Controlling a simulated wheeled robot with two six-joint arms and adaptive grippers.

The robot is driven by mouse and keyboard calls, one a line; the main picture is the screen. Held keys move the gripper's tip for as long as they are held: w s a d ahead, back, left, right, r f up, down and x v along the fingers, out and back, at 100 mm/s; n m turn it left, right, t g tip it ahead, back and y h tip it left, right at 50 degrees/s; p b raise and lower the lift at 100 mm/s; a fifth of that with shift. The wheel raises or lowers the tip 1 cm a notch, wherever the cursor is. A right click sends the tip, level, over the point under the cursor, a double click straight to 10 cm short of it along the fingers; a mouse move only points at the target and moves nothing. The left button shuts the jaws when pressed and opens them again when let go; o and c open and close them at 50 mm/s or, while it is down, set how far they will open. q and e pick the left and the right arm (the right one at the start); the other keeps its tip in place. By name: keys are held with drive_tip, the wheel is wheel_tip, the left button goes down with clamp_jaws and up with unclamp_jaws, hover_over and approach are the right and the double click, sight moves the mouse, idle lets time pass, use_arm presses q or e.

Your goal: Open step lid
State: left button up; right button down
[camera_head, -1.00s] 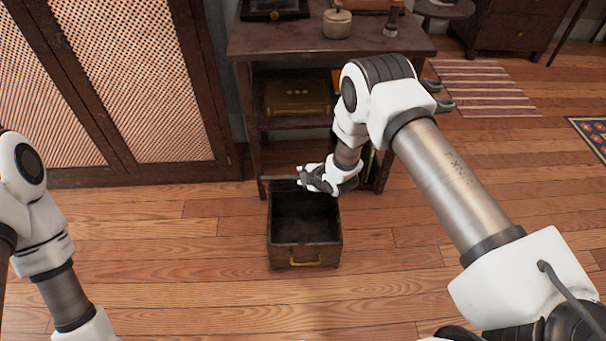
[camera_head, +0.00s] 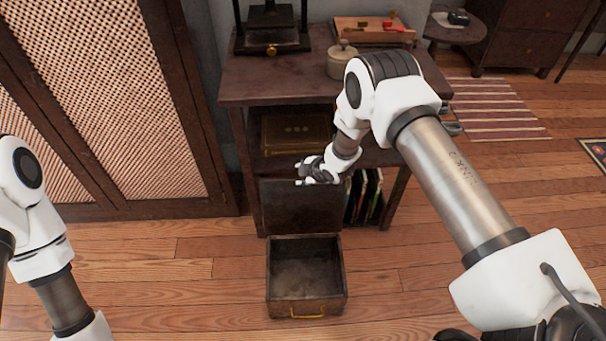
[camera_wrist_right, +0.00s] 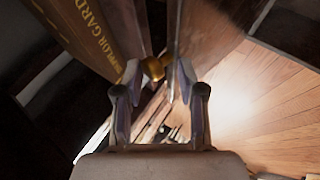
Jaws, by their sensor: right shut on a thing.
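A dark wooden step box (camera_head: 306,308) with a brass front handle stands on the floor before the shelf, its inside open to view. Its lid (camera_head: 300,210) stands up at the back of the box, its flat inner face toward me. My right gripper (camera_head: 301,173) is at the lid's top edge and is shut on it. In the right wrist view the fingers (camera_wrist_right: 156,82) flank a brown edge and a small brass piece (camera_wrist_right: 155,68). My left arm shows at the left edge, but its gripper is out of view.
A wooden shelf table (camera_head: 240,85) stands right behind the lid, with a lidded pot (camera_head: 342,60), a press (camera_head: 270,30) and a tray (camera_head: 375,29) on top. Lattice doors (camera_head: 150,110) stand at left. Floor around the box is clear.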

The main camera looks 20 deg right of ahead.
drive_tip(key=shift+s+f, duration=0.1)
drive_tip(key=shift+f, duration=0.2)
drive_tip(key=c, duration=0.9)
unclamp_jaws()
drive_tip(key=shift+c, duration=0.2)
drive_tip(key=shift+w+f, duration=0.15)
drive_tip(key=shift+w, duration=0.05)
drive_tip(key=shift+r, duration=0.3)
drive_tip(key=v, duration=1.1)
drive_tip(key=shift+s+r, duration=0.25)
drive_tip(key=shift+d, duration=0.1)
